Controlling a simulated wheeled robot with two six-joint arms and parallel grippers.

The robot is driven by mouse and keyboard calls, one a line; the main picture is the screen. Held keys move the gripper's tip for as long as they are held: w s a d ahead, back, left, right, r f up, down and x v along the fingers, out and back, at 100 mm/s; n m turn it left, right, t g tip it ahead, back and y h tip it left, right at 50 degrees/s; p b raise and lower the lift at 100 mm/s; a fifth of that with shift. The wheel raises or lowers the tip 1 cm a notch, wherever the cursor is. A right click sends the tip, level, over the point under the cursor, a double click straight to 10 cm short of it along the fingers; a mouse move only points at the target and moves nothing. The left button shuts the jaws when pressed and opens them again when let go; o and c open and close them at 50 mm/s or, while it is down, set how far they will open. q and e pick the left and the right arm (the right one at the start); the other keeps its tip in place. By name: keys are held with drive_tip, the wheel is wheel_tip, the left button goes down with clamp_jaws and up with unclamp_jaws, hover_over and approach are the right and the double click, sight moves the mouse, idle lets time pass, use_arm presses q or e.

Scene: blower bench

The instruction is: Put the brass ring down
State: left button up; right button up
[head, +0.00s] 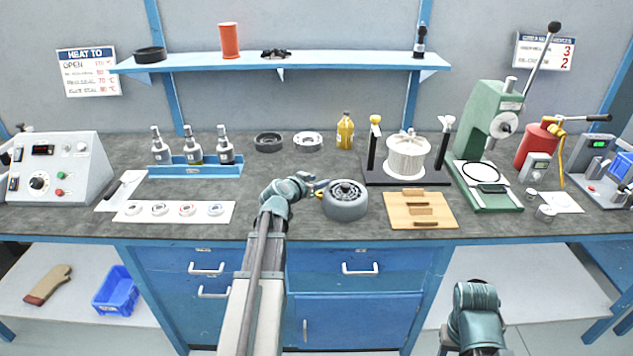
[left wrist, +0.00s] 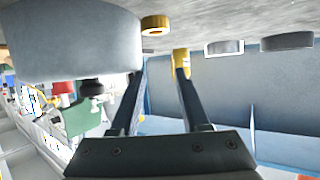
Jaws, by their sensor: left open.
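The brass ring (left wrist: 155,25) lies on the grey bench top, close beside a round grey housing (left wrist: 75,42). In the head view the ring (head: 319,195) is a small yellow spot just left of the housing (head: 345,200). My left gripper (head: 314,186) is over the bench there. In the left wrist view its two fingers (left wrist: 160,68) are apart, with nothing between them. The ring is beyond the fingertips and looks clear of them. Part of my right arm shows at the lower right of the head view, but its fingers do not show.
A wooden block board (head: 420,209) lies right of the housing. A white strip with small rings (head: 174,212) lies to the left, with a blue bottle tray (head: 195,170) behind it. A yellow bottle (head: 345,131) and two round parts stand farther back.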

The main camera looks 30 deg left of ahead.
use_arm(q)
drive_tip(key=shift+d+r+p, duration=0.2)
drive_tip(key=shift+d+p, duration=0.1)
drive_tip(key=shift+r+p, duration=0.45)
drive_tip(key=shift+p, duration=0.05)
drive_tip(key=p+v, duration=0.4)
drive_tip(key=v, duration=0.7)
drive_tip(key=shift+s, duration=0.4)
